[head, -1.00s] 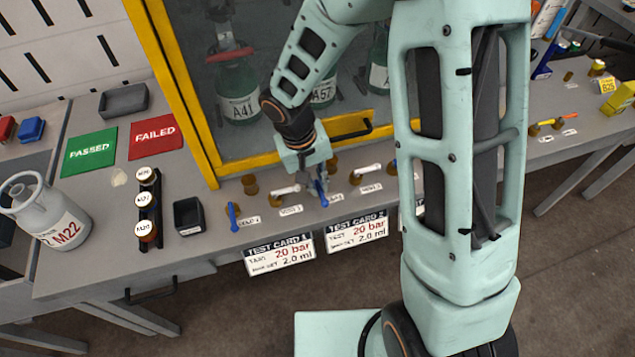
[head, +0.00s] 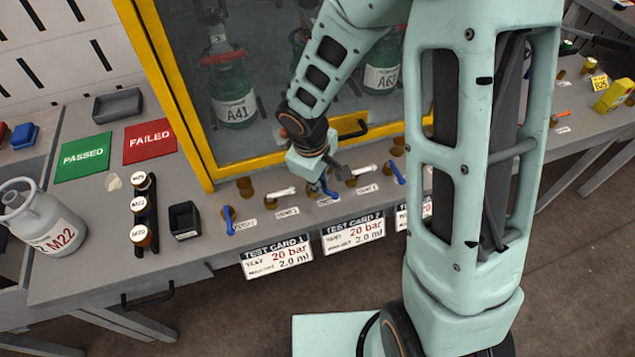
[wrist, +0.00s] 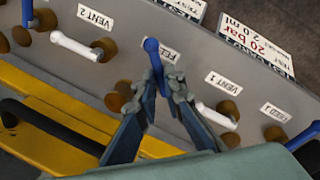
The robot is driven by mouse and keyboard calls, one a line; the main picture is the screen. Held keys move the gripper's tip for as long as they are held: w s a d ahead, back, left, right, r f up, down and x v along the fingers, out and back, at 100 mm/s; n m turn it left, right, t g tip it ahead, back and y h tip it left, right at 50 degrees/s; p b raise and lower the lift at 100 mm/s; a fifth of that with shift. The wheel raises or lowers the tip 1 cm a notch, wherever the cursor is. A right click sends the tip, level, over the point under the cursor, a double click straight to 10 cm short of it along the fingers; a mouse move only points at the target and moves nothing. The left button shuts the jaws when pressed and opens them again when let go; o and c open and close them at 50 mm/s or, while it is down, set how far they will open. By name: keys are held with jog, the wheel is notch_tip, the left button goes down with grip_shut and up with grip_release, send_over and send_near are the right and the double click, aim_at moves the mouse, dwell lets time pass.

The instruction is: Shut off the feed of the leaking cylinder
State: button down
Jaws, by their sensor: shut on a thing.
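My gripper (wrist: 158,84) is shut on a blue lever (wrist: 152,48) on the bench front, at a partly hidden FEED label (wrist: 168,50). The lever's tip pokes out past the fingers; its base is hidden. In the head view my gripper (head: 320,186) is at this lever (head: 329,191), between two white vent levers. The FEED 1 lever (head: 229,218) is blue, further left. Another blue lever (head: 397,173) is to the right. Behind the yellow-framed window hang green cylinders, A41 (head: 234,108) and one at right (head: 381,78); my arm hides part of the row. I cannot tell which leaks.
The VENT 2 (wrist: 76,47) and VENT 1 (wrist: 217,116) white levers flank my fingers closely. Test cards (head: 277,258) hang on the bench front. Left are green PASSED (head: 83,157) and red FAILED (head: 150,141) mats, grey cylinder M22 (head: 40,222) and a black tray (head: 184,220).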

aim_at(326, 190)
jog(key=n+p, duration=0.1)
jog(key=n, duration=0.1)
jog(key=n+p, duration=0.1)
jog(key=w+n+y, duration=0.1)
jog(key=n, duration=0.1)
jog(key=shift+d+r+n+p, duration=0.15)
jog(key=shift+d+n+p, duration=0.15)
jog(key=shift+p, duration=0.1)
jog(key=shift+w+n+y+p, duration=0.25)
jog(key=shift+n+p, duration=0.5)
jog(key=shift+n, duration=0.35)
jog(key=shift+w+n+y+p, duration=0.2)
jog(key=shift+n+p, duration=0.5)
jog(key=shift+n, duration=0.4)
jog(key=c, duration=2)
grip_release()
jog(key=shift+s+d+r, duration=0.15)
jog(key=shift+s+r, duration=0.2)
jog(key=shift+r, duration=1.55)
jog(key=shift+s+d+r, duration=0.1)
jog(key=shift+s+r, duration=0.3)
jog(key=shift+r, duration=1.55)
jog(key=shift+s+d+r, duration=0.15)
jog(key=shift+s+r, duration=0.2)
jog(key=shift+r, duration=1.55)
